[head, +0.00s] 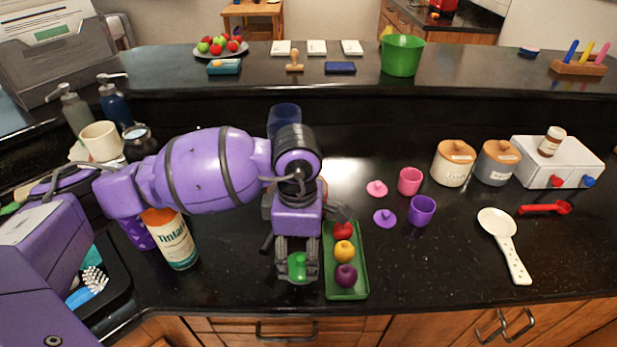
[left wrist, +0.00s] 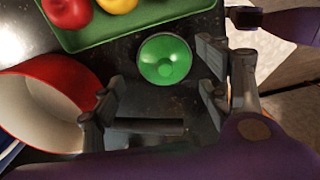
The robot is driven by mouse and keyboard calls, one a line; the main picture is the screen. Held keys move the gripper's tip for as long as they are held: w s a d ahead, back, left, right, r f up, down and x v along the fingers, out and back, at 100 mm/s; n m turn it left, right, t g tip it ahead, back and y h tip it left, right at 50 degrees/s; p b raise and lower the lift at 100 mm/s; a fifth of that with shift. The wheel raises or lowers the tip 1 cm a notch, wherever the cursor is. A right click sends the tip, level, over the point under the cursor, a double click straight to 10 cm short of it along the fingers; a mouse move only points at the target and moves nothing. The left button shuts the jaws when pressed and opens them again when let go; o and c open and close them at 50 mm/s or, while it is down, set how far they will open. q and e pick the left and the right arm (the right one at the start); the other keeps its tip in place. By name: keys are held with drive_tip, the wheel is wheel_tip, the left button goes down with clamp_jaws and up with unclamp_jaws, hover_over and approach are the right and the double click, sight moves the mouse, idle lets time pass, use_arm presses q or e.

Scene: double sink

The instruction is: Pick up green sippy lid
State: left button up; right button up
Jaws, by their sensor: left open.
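The green sippy lid (head: 297,265) lies on the black counter near its front edge, left of a green tray. In the left wrist view the lid (left wrist: 166,60) is round with a small raised middle. My left gripper (head: 297,272) points down over the lid, with its fingers open on either side of it in the head view. In the left wrist view my left gripper (left wrist: 158,82) is open and empty, and the lid shows between and slightly beyond the fingertips. I cannot tell whether any finger touches it.
The green tray (head: 347,288) with red, yellow and purple fruit stands close right. A red-and-white bowl (left wrist: 45,100) is beside the left finger in the wrist view. A Tinlatin bottle (head: 172,240) stands left. Pink (head: 377,188) and purple (head: 385,218) lids lie right.

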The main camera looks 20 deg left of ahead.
sight(300, 257)
use_arm(q)
drive_tip(key=shift+d+f, duration=0.1)
drive_tip(key=shift+f, duration=1.45)
drive_tip(key=shift+c, duration=0.2)
drive_tip(key=c, duration=0.9)
